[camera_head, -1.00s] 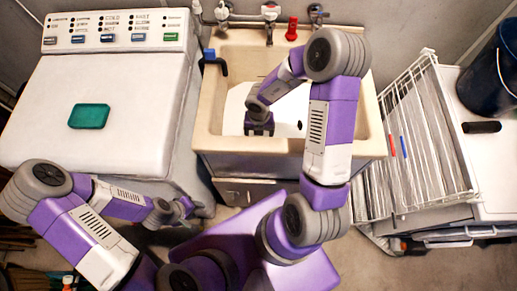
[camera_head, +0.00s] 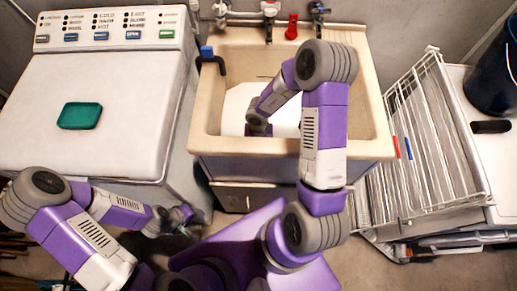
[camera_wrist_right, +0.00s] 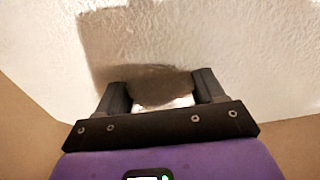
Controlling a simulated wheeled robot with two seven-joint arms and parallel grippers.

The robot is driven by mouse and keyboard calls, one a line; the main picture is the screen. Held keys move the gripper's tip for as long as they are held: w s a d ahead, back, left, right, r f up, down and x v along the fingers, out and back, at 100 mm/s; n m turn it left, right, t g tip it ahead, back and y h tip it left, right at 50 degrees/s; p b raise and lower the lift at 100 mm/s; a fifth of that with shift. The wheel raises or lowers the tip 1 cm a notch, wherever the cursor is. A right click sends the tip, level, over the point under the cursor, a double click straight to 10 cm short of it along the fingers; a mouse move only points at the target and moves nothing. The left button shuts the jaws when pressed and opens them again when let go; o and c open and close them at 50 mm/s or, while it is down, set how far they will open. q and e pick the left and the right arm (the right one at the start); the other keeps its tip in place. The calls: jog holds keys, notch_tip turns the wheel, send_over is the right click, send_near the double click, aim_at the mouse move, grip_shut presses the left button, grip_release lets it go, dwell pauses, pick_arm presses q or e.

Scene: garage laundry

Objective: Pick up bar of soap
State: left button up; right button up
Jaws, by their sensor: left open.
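My right arm reaches down into the beige sink (camera_head: 205,125). In the right wrist view, my right gripper (camera_wrist_right: 160,92) has its two dark fingers apart, close to a white textured surface. A rounded grey-brown thing (camera_wrist_right: 155,84), with a pale patch under it, sits between the fingers; it may be the bar of soap, but it is in shadow. I cannot tell whether the fingers press on it. My left gripper (camera_head: 183,218) is open, low beside the front of the white washer (camera_head: 100,140), away from the sink. A green rectangular piece (camera_head: 80,115) lies on the washer lid.
Taps (camera_head: 270,10) and a red item (camera_head: 292,27) are at the sink's back edge. A blue-and-black hooked part (camera_head: 210,58) sits on its left rim. A white wire rack (camera_head: 430,150) stands right of the sink, with a dark bucket (camera_head: 492,75) beyond.

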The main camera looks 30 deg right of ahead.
jog(key=shift+s, duration=0.1)
jog(key=c, duration=1)
jog(key=shift+o, duration=0.2)
notch_tip(320, 180, up, 18)
jog(key=p, duration=0.9)
